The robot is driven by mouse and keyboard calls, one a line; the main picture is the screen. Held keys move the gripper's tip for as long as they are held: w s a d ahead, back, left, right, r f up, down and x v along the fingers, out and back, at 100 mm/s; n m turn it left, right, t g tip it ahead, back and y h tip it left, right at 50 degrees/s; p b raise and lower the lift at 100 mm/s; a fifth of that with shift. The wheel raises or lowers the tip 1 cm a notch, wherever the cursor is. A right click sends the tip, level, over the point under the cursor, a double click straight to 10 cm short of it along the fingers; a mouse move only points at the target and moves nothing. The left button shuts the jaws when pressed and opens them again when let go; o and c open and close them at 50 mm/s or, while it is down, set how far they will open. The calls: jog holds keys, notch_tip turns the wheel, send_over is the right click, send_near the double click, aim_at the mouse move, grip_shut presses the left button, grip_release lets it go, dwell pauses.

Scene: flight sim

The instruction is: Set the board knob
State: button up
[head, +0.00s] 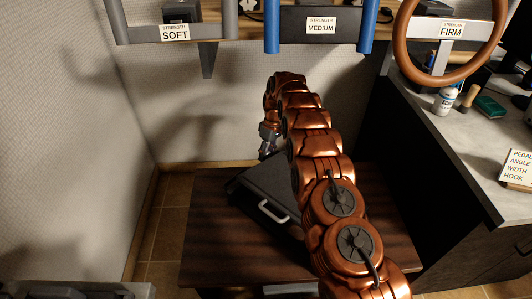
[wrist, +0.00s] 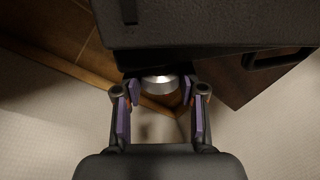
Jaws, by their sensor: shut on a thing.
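A black box-like board (head: 262,183) with a pale handle (head: 273,211) lies on a dark wooden table. In the wrist view the dark board (wrist: 205,22) fills the top. A round silver knob (wrist: 160,85) shows at its near edge, partly hidden below it. My gripper (wrist: 160,92) has its purple-padded fingers on both sides of the knob, closed on it. No marks showing the knob's setting are visible.
The wooden table (head: 215,240) has bare room left of the board. Wheels and yokes labelled SOFT (head: 175,33), MEDIUM (head: 320,25) and FIRM (head: 451,29) hang at the back. A counter (head: 470,140) at right holds bottles and a PEDAL ANGLE WIDTH HOOK card (head: 518,168). Grey walls enclose the left and back.

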jog(key=shift+w+d+g+y+p, duration=0.1)
jog(key=shift+w+g+y+p, duration=0.1)
jog(key=shift+g+y+p, duration=0.35)
jog(key=shift+s+y, duration=0.15)
jog(key=shift+y, duration=0.1)
jog(key=o, duration=1.1)
jog(key=shift+o, duration=0.2)
